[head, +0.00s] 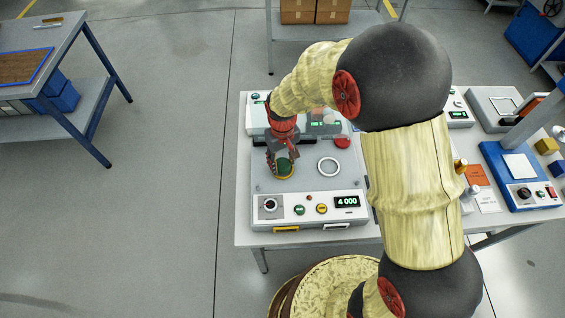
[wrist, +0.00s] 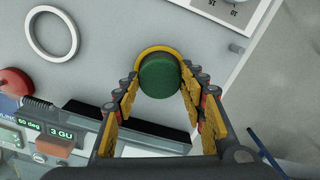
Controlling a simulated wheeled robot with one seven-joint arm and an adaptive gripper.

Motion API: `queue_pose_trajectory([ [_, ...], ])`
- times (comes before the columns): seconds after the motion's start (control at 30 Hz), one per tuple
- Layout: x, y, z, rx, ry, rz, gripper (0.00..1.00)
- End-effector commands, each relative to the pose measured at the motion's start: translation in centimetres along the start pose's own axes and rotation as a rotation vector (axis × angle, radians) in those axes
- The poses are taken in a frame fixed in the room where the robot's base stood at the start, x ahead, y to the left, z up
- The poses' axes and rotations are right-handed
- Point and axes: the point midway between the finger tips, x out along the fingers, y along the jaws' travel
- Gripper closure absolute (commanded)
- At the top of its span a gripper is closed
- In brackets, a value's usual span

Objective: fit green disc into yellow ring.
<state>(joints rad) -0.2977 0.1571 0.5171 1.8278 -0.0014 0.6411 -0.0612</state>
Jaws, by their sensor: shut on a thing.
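The green disc (wrist: 160,77) sits between my gripper's (wrist: 161,82) two fingertips, which are shut on its sides. It also shows at the gripper's tip in the head view (head: 285,167). The yellow ring (wrist: 151,50) shows as an arc around the disc's far edge in the wrist view; the disc and fingers hide the rest. In the head view a thin yellow edge of it shows under the disc. The disc is over the ring and looks roughly centred. I cannot tell whether it is seated in the ring or just above it.
A white ring (wrist: 52,33) lies on the grey panel beside the gripper, also seen in the head view (head: 329,167). A red button (wrist: 14,82) and a device with green displays (wrist: 62,130) stand close behind. The panel's front holds knobs and a display (head: 347,202).

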Motion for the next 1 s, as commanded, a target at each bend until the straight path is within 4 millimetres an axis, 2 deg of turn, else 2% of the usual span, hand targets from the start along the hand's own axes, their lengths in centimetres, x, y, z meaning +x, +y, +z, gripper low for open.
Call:
queue_pose_trajectory([
  [0.03,0.5,0.0,0.0,0.000,0.000,0.000,0.89],
  [0.83,1.8,0.0,0.0,0.000,0.001,0.000,0.89],
  [0.87,1.8,0.0,0.0,0.000,0.000,0.000,0.57],
  [1.0,1.8,0.0,0.1,0.000,0.000,0.000,0.49],
])
